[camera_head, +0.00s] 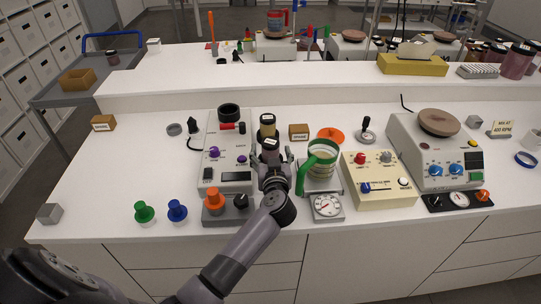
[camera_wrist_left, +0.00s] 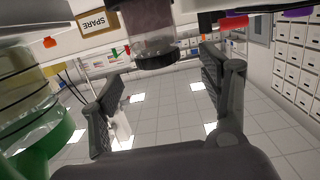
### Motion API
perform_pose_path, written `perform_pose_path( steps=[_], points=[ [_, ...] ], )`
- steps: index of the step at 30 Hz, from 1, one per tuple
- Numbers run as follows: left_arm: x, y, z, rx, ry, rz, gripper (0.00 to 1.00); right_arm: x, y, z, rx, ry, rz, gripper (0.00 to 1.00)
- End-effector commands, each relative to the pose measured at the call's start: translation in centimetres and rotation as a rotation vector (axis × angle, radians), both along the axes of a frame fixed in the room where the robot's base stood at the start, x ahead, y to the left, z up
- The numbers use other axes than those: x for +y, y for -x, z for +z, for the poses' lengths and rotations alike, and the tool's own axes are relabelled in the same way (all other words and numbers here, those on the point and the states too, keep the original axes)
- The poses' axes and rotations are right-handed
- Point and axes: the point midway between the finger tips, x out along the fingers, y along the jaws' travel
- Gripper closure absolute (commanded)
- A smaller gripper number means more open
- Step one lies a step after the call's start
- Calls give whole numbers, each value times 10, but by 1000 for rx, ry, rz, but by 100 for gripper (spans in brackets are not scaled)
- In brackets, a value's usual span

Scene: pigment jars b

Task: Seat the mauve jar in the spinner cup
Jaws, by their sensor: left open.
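The mauve jar (camera_wrist_left: 140,18) with its black lid (camera_wrist_left: 157,57) stands upright, upside down in the wrist view. In the head view its lid (camera_head: 271,142) with a white label shows just beyond my left gripper (camera_head: 271,163), which hides most of the body. My left gripper is open, its fingers (camera_wrist_left: 161,80) to either side of the lid in the wrist view; I see no contact. A black ring-like cup (camera_head: 229,112), perhaps the spinner cup, tops the white device (camera_head: 213,135) to the left. My right gripper is not in view.
A yellow jar (camera_head: 267,130) stands just behind the mauve one. A green-handled jug (camera_head: 320,168) stands close on the right, with a dial scale (camera_head: 327,207) in front. An orange knob (camera_head: 214,197) is near my arm. A SPARE box (camera_head: 299,131) sits behind right.

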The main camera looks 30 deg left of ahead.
Motion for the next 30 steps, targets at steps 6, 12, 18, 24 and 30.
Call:
perform_pose_path(
  steps=[6, 12, 18, 24, 30],
  points=[
    [14, -27, -3, 0, 0, 0, 30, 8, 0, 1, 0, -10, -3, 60],
    [16, -32, -3, -1, 1, -1, 30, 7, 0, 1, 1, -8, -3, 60],
    [16, -31, -3, -1, 1, -1, 37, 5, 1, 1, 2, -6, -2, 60],
    [16, -31, -4, -1, 1, -1, 50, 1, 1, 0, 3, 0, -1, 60],
    [16, -31, -4, -1, 1, -1, 63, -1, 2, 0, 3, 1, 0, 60]
  ],
)
